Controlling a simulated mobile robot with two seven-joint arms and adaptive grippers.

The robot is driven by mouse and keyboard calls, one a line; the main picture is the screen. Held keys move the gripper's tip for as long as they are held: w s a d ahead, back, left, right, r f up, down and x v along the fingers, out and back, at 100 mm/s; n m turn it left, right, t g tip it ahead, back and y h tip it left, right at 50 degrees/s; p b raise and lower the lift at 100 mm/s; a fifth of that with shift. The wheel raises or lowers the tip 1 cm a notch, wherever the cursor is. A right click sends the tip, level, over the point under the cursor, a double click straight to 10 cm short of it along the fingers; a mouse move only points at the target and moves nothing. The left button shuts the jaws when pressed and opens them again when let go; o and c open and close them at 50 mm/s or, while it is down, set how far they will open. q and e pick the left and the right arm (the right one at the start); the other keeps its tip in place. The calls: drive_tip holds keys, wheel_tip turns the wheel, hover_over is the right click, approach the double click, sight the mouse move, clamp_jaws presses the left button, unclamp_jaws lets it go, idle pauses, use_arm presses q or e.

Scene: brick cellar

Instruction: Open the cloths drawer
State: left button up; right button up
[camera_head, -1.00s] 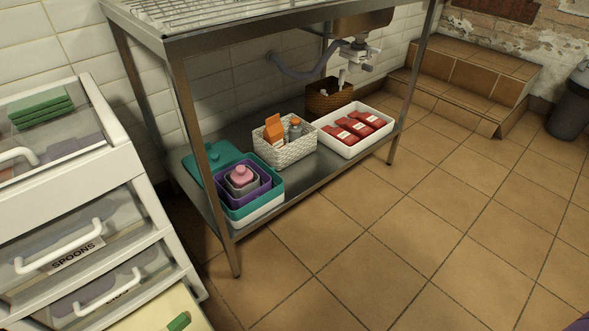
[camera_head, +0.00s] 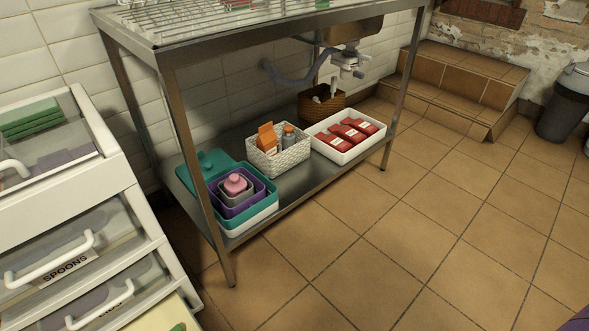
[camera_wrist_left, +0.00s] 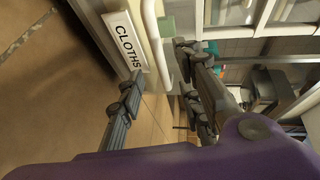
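In the left wrist view a CLOTHS label (camera_wrist_left: 125,42) sits on a cream drawer front, with a white bar handle (camera_wrist_left: 161,45) beside it. My left gripper (camera_wrist_left: 159,66) is open; its dark fingers show on both sides of the handle in the picture. I cannot tell whether they touch it. In the head view a white drawer unit stands at the left, with a SPOONS drawer (camera_head: 62,270) and another clear drawer below. A pale yellow surface (camera_head: 160,317) shows under them, cut by the frame. My grippers are outside the head view.
A steel table (camera_head: 222,265) stands right of the drawers. Its lower shelf holds teal and purple containers (camera_head: 238,208), a white basket (camera_head: 281,158) and a white tray of red packs (camera_head: 346,152). Tiled floor (camera_head: 400,240) is free in front. Brick steps (camera_head: 455,85) stand behind.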

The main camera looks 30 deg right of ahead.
use_arm(q)
drive_tip(key=d+v, duration=0.1)
drive_tip(key=v, duration=0.6)
drive_tip(key=shift+s+a, duration=0.2)
drive_tip(key=shift+a, duration=0.25)
